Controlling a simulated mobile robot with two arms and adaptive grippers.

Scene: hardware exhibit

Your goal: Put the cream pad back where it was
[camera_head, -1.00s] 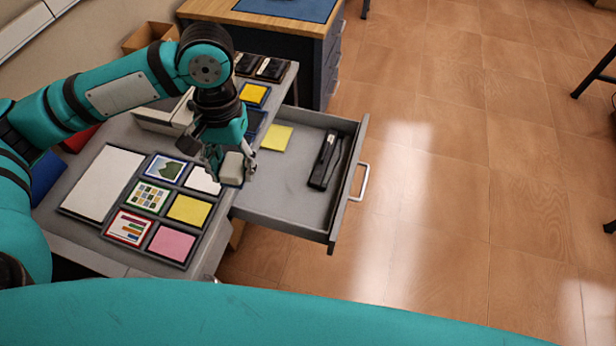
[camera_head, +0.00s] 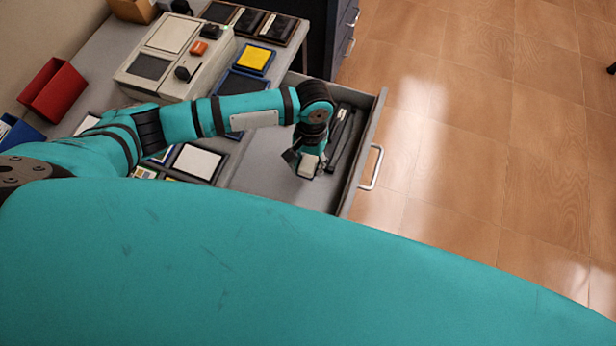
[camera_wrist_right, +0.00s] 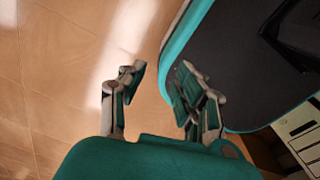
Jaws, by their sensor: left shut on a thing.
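The cream pad (camera_head: 307,168) is a small pale block held in the fingers of my left gripper (camera_head: 309,160). The gripper points down over the open grey drawer (camera_head: 272,187), near the dark stapler (camera_head: 340,130) that lies in it. I cannot tell whether the pad touches the drawer floor. My left forearm hides the back part of the drawer. My right gripper (camera_wrist_right: 158,88) shows in the right wrist view with its fingers apart and nothing between them, above the tiled floor.
On the desk stand a beige machine (camera_head: 173,65), a yellow pad in a blue frame (camera_head: 254,58), dark ink pads (camera_head: 247,22) and a red holder (camera_head: 53,92). A white card (camera_head: 198,161) lies left of the drawer. The drawer handle (camera_head: 372,168) juts over clear floor.

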